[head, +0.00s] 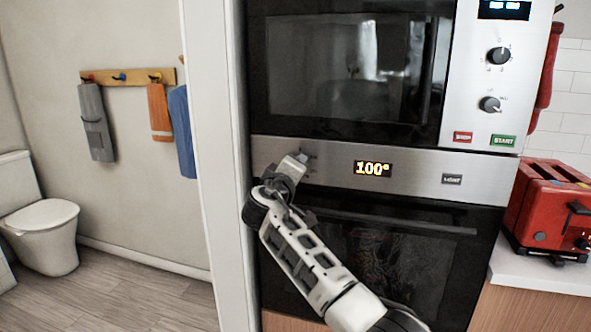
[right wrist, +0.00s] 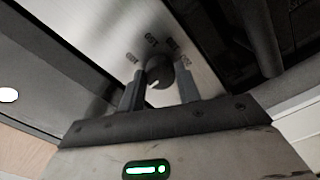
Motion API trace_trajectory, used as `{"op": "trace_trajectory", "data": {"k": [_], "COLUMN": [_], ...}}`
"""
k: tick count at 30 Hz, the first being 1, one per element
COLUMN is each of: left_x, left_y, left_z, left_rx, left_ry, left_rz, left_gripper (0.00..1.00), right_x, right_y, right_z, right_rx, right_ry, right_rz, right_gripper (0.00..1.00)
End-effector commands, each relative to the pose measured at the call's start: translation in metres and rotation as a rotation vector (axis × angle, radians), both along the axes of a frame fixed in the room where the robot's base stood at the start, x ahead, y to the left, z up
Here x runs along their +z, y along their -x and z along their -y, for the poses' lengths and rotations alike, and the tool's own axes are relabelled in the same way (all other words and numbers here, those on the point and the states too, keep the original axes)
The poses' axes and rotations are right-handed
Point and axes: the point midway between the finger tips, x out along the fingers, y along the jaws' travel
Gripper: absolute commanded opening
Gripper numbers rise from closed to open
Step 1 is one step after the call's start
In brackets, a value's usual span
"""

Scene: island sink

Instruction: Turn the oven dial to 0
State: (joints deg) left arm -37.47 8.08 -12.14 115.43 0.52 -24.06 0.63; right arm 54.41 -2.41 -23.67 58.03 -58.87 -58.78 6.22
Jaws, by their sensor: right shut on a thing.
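The oven (head: 400,240) has a steel control strip with a lit display (head: 373,169) that reads 100°. My right gripper (head: 297,160) reaches up to the left end of this strip and hides the oven dial in the head view. In the right wrist view, the dark round oven dial (right wrist: 160,70) sits between the two fingers of my right gripper (right wrist: 160,80), which is shut on it. A small pale mark shows on the dial's near edge, and printed numbers surround it, too blurred to read surely. My left gripper is not in view.
A microwave (head: 345,65) with its own knobs and buttons is above the oven. The oven door handle (head: 400,220) runs just below the strip. A red toaster (head: 550,210) stands on the counter at right. A white wall edge (head: 215,150) stands close at left.

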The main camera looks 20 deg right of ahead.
Motion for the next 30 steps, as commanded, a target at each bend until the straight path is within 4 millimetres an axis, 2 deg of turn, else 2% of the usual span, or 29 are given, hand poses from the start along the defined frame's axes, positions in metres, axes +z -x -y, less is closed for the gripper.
{"op": "trace_trajectory", "data": {"k": [3,4,6,15,20,23,30], "left_x": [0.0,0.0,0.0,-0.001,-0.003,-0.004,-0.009], "left_y": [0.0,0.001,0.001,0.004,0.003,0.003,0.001], "left_z": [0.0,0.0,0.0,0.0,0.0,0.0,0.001], "left_rx": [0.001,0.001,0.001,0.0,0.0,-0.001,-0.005], "left_ry": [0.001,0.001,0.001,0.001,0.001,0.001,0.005], "left_rz": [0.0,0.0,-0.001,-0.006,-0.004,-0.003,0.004], "left_gripper": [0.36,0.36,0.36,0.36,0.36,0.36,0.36], "right_x": [-0.001,-0.001,-0.001,-0.001,-0.002,-0.003,-0.004], "right_y": [0.0,0.0,0.0,0.001,0.011,0.026,0.076], "right_z": [0.0,0.0,0.0,-0.001,-0.009,-0.018,-0.052], "right_rx": [0.0,0.0,0.0,0.0,0.003,0.004,0.004], "right_ry": [0.001,0.001,0.0,-0.001,-0.002,-0.005,-0.005], "right_rz": [-0.002,-0.002,-0.002,0.0,0.0,0.002,0.0], "right_gripper": [0.1,0.39,0.55,0.55,0.55,0.55,0.55]}}
